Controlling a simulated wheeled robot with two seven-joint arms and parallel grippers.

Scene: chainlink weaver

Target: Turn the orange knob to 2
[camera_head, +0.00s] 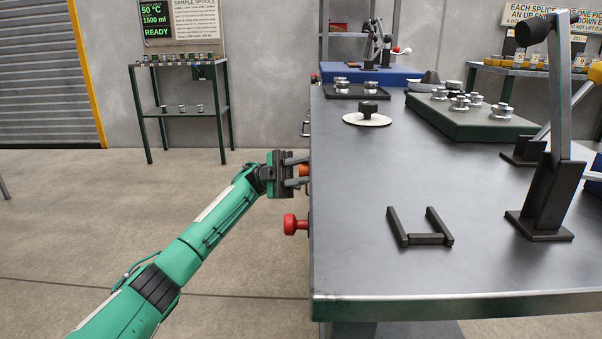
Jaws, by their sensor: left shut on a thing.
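The orange knob (304,170) sticks out from the left side of the metal workbench (370,270). My left gripper (298,171) comes in from the left with its fingers around the knob, shut on it. The fingers and the bench edge hide part of the knob. No dial marks or numbers for the knob can be seen from here, so its setting cannot be read. My right gripper is not in view.
A red knob (293,224) sticks out of the same side, nearer to me. On the bench are a dark U-shaped bracket (420,239), an upright lever stand (545,200), a round plate with a black knob (367,114) and a green block (470,118). The floor left of the bench is clear.

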